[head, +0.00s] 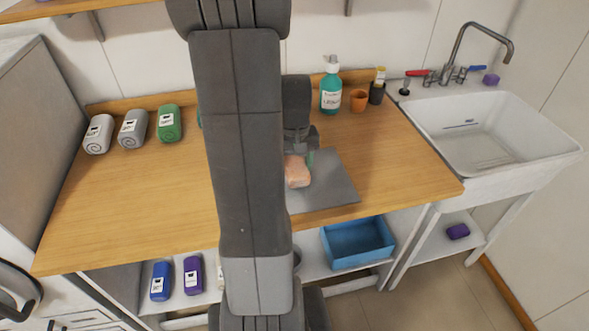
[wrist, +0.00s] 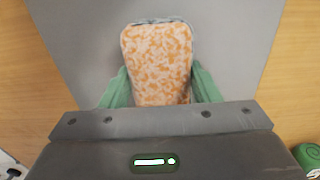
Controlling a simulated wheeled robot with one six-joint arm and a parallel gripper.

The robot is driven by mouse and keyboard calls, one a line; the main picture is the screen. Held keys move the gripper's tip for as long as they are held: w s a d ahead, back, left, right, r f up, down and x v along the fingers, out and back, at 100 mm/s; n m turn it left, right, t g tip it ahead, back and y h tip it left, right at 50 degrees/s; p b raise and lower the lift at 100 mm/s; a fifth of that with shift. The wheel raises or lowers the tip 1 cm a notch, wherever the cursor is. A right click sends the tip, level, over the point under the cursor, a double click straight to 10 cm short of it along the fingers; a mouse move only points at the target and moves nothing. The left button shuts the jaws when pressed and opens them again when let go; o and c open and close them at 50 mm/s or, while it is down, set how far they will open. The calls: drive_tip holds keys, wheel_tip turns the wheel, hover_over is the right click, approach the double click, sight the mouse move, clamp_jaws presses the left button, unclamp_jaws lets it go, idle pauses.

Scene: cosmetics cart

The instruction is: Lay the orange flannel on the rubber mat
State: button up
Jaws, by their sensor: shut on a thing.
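The orange flannel (head: 297,172) is a rolled, orange-and-white mottled bundle; it also shows in the wrist view (wrist: 157,62). My gripper (head: 299,158) is shut on it, with a green finger against each side in the wrist view (wrist: 158,85). The grey rubber mat (head: 338,182) lies flat on the wooden counter. It fills most of the wrist view behind the flannel (wrist: 75,35). The flannel is over the mat; I cannot tell for sure whether it touches it. My arm hides part of the mat's left side in the head view.
A teal pump bottle (head: 331,92), an orange cup (head: 359,101) and a dark cup (head: 376,94) stand at the back right. A sink (head: 490,135) is right; a blue bin (head: 358,243) sits below.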

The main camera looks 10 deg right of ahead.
sight(295, 164)
drive_tip(key=shift+f, duration=1.05)
drive_tip(key=shift+f, duration=0.15)
drive_tip(key=o, duration=0.9)
wheel_tip(295, 164, up, 12)
drive_tip(key=shift+r, duration=0.2)
